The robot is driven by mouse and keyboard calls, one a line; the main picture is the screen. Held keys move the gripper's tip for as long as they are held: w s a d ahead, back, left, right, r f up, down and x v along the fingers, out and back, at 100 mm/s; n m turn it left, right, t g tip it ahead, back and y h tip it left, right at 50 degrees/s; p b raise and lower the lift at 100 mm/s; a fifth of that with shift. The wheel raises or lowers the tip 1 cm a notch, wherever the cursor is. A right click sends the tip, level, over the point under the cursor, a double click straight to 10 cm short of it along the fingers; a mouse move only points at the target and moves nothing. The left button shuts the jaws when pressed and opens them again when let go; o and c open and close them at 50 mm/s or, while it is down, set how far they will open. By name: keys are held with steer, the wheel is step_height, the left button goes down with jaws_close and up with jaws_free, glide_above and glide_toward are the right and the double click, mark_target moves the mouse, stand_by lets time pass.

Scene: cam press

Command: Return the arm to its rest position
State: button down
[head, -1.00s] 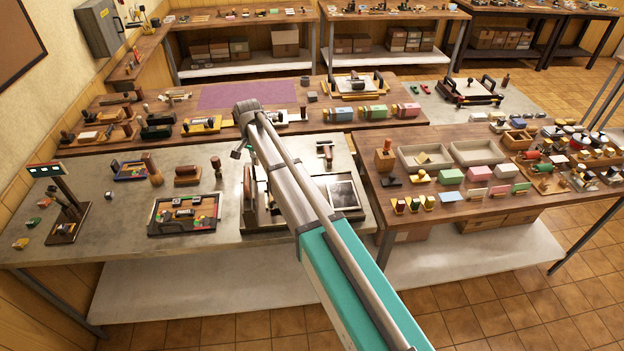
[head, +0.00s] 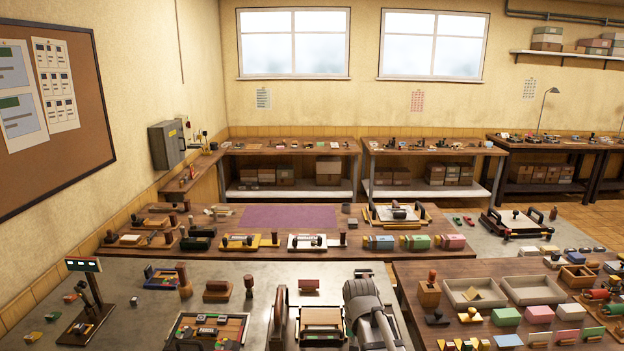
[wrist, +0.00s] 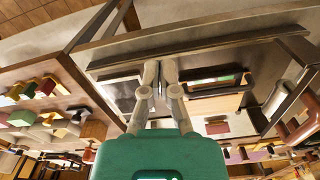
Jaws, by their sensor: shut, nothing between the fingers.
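My gripper (wrist: 160,70) shows in the wrist view, its two grey fingers closed together with nothing between them. It is above the press area of the front bench, and its fingertips show no clear contact. In the head view only a grey joint of my arm (head: 368,308) shows at the bottom edge; my gripper is out of that picture. The press (head: 320,322), with a brown block and upright side plates, stands just left of my arm on the grey front bench (head: 130,290). Its lower part is cut off by the picture edge.
Left on the front bench are a stand with a small display (head: 83,265) and a framed tray of parts (head: 208,328). The right bench holds grey trays (head: 530,290) and coloured blocks. A purple mat (head: 288,217) lies clear on the bench behind.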

steer(key=s+d+f+n+b, duration=0.1)
steer(key=s+d, duration=0.4)
steer(key=s, duration=0.5)
steer(key=shift+d+f+n+b, duration=0.2)
steer(key=shift+f+n+b, duration=0.25)
steer(key=shift+f, duration=0.45)
